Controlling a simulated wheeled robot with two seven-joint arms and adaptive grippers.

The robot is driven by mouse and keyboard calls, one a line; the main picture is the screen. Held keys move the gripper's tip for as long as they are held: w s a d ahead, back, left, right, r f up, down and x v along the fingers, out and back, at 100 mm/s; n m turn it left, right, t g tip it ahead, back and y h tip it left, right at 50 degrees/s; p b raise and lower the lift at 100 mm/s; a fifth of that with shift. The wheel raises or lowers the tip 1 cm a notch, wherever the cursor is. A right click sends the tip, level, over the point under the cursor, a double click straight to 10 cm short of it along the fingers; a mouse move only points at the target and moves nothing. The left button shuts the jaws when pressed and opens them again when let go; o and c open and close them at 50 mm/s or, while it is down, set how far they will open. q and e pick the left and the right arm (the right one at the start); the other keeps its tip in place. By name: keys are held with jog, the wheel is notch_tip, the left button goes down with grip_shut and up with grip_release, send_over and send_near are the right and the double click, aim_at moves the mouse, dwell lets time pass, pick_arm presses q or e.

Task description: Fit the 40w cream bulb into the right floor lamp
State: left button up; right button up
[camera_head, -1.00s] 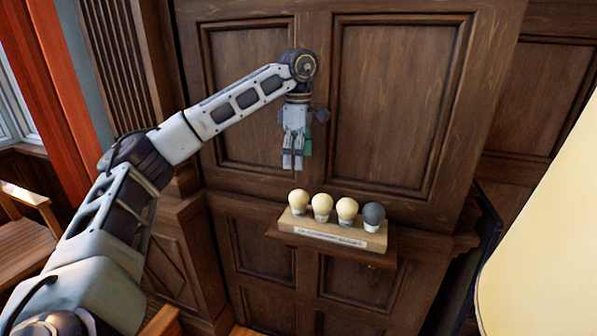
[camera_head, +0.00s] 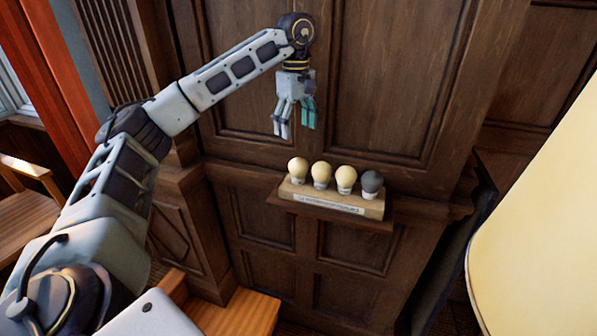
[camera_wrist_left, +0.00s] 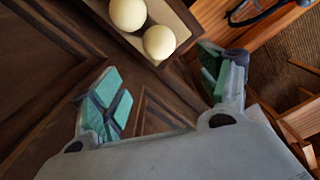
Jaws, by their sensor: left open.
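Three cream bulbs (camera_head: 321,174) and one dark grey bulb (camera_head: 371,184) stand upright in a row in a wooden block (camera_head: 337,202). The block's label is too small to read, so I cannot tell which cream bulb is 40w. My left gripper (camera_head: 295,130) points down, open and empty, above the left end of the row. In the left wrist view, two cream bulbs (camera_wrist_left: 159,42) show at the top, beyond the spread green-padded fingers (camera_wrist_left: 160,84). A large cream lampshade (camera_head: 540,225) fills the right edge; its socket is out of view. My right gripper is not in view.
The block sits on a small ledge (camera_head: 376,222) on a dark panelled wall (camera_head: 385,90). Wooden furniture (camera_head: 235,312) stands low at the bottom, and an orange-red curtain (camera_head: 42,75) hangs at left. The space between ledge and lampshade is open.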

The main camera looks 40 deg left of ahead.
aim_at(297, 158)
pick_arm(q)
jog(key=shift+m, duration=0.4)
jog(key=shift+f, duration=0.15)
jog(key=shift+f+b, duration=0.55)
jog(key=shift+f, duration=0.8)
jog(key=shift+f+b, duration=0.6)
jog(key=shift+f, duration=1.05)
jog(key=shift+f+b, duration=0.35)
jog(key=shift+f, duration=0.75)
jog(key=shift+f, duration=0.2)
jog(key=shift+f, duration=2.45)
